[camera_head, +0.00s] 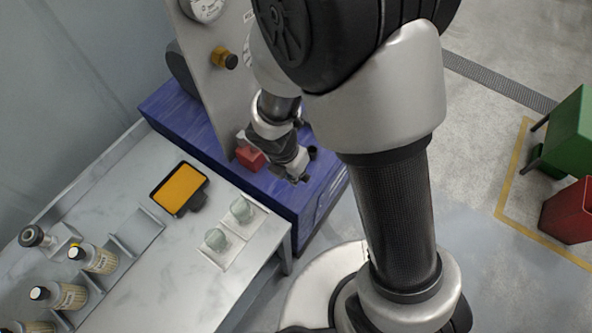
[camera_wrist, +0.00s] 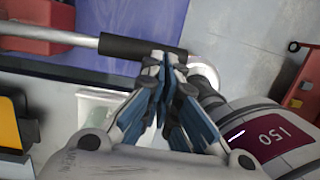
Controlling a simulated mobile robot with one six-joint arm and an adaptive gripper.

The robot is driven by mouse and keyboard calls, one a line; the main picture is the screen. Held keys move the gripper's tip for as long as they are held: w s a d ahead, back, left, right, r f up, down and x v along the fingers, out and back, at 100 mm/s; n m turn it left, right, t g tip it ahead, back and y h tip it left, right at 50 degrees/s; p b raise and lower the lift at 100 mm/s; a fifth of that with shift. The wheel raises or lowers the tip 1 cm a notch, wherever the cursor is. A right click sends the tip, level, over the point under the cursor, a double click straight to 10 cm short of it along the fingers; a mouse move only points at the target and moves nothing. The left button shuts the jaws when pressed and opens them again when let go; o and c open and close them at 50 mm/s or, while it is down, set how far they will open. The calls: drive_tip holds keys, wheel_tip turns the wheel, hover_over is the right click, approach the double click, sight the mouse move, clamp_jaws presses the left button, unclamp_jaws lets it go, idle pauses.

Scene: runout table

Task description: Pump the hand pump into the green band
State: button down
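The hand pump shows as a red body (camera_head: 250,154) on the blue bench, and at the upper left of the wrist view (camera_wrist: 35,38). Its lever is a pale metal rod (camera_wrist: 75,38) ending in a black grip (camera_wrist: 138,47). My gripper (camera_head: 301,178) is over the bench's right end. In the wrist view its fingertips (camera_wrist: 166,62) are drawn together at the outer end of the grip, overlapping it. I see nothing held between them, and cannot tell whether they touch the grip. A round gauge (camera_head: 205,8) is cut off at the top edge; its needle and green band are unreadable.
A pale table (camera_head: 130,255) in front holds a yellow-screened device (camera_head: 180,187), two pale green cups and several bottles. Green and red bins stand far right.

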drive_tip(key=shift+s+d+f+b, duration=0.1)
drive_tip(key=shift+s+f+b, duration=0.1)
drive_tip(key=shift+f, duration=0.2)
drive_tip(key=shift+s+d+f+b, duration=0.1)
drive_tip(key=shift+f+b, duration=0.05)
drive_tip(key=shift+f, duration=0.35)
drive_tip(key=s+d+p+v, duration=0.1)
drive_tip(key=d+p+v, duration=0.1)
drive_tip(key=p+v, duration=0.6)
drive_tip(key=v, duration=0.6)
drive_tip(key=shift+r, duration=0.25)
idle(0.8)
